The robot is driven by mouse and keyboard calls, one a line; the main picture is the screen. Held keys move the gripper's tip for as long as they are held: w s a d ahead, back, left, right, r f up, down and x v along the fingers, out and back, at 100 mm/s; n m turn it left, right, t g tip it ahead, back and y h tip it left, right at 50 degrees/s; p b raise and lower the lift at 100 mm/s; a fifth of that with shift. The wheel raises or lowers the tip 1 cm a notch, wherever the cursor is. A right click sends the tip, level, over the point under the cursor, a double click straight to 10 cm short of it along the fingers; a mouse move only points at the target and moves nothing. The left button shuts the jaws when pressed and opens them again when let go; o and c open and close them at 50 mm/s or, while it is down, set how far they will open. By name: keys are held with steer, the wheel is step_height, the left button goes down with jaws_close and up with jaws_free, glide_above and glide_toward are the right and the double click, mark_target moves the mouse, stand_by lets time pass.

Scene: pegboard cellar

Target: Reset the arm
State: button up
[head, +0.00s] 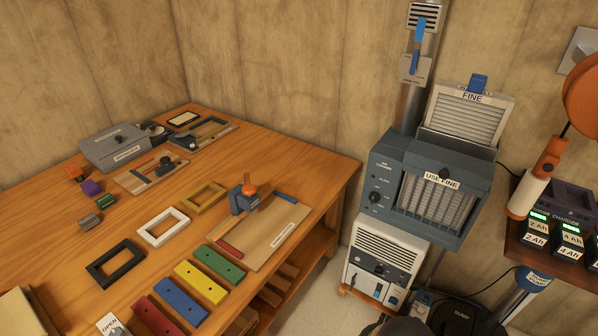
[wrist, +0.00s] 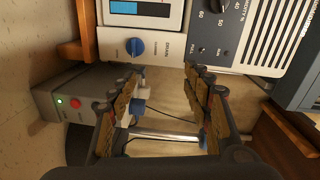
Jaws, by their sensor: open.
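My gripper (wrist: 163,85) shows in the wrist view with its two padded fingers spread wide apart. Nothing is held between them. The fingers point at the lower front of a white machine panel (wrist: 175,50), which has a blue drain knob (wrist: 135,46). A small white and blue fitting (wrist: 140,98) shows between the fingers, beyond them, close to the left finger in the picture. I cannot tell whether anything touches the fingers. In the head view the gripper cannot be made out; a dark rounded shape is cut off at the bottom edge.
A grey box (wrist: 62,112) with a green light and red button is left of the fingers. In the head view, a white unit (head: 383,262) stands under a blue-grey air cleaner (head: 425,190). A wooden bench (head: 130,212) holds frames and coloured bars. A charger shelf (head: 560,245) is right.

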steer(key=s+a+f+n+g+y, duration=0.3)
steer(key=s+a+f+n+g, duration=0.15)
steer(key=f, duration=0.25)
steer(key=s+a+f+n+g+y, duration=0.3)
steer(key=s+f+n+g, duration=0.15)
steer(key=f, duration=0.35)
steer(key=w+a+r+n+g+y+p, duration=0.1)
steer(key=a+r+n+g, duration=0.15)
steer(key=r, duration=1.05)
steer(key=a+r+n+g+y+p, duration=0.1)
steer(key=a+r+n+g+y, duration=0.2)
steer(key=r, duration=1)
steer(key=w+a+r+n+g, duration=0.1)
steer(key=a+r+n, duration=0.25)
steer(key=r, duration=0.95)
steer(key=s+r+n+t+p, duration=0.1)
steer(key=s+r, duration=0.5)
steer(key=r, duration=1.3)
steer(key=s+r+n+t+p, duration=0.2)
steer(key=s+r, duration=0.5)
steer(key=r, duration=1.2)
steer(key=s+r+n+t+p, duration=0.2)
steer(key=s+r+t, duration=0.2)
steer(key=r, duration=1.4)
steer(key=s, duration=0.3)
steer(key=shift+s+a+r, duration=0.15)
steer(key=shift+s+r, duration=0.05)
steer(key=shift+r, duration=0.2)
